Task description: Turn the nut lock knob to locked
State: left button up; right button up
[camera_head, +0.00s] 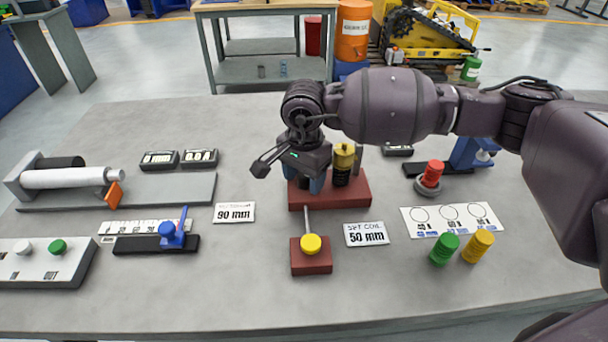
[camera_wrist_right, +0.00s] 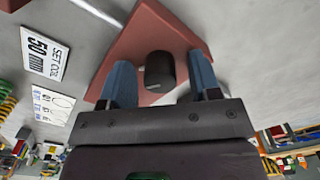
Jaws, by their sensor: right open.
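A dark round knob (camera_wrist_right: 159,71) stands on a red base block (camera_wrist_right: 150,32) in the right wrist view. It has no readable mark, so I cannot tell its setting or be sure it is the nut lock knob. My right gripper (camera_wrist_right: 160,78) is open, with its blue fingers on either side of the knob; contact is unclear. In the head view the right gripper (camera_head: 306,183) is over the left part of the red base (camera_head: 335,195), largely hiding the knob. My left gripper is not in view.
A yellow-topped cylinder (camera_head: 343,158) stands close right of the right gripper. In front, a small red block (camera_head: 311,263) carries a yellow ball and rod. Green (camera_head: 444,249) and yellow (camera_head: 478,246) pieces are at the right. Bare tabletop lies along the front edge.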

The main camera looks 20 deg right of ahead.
aim_at(304, 175)
notch_tip(304, 175, up, 11)
jog(key=p, duration=0.1)
dwell(0.5)
jog(key=shift+f, duration=0.1)
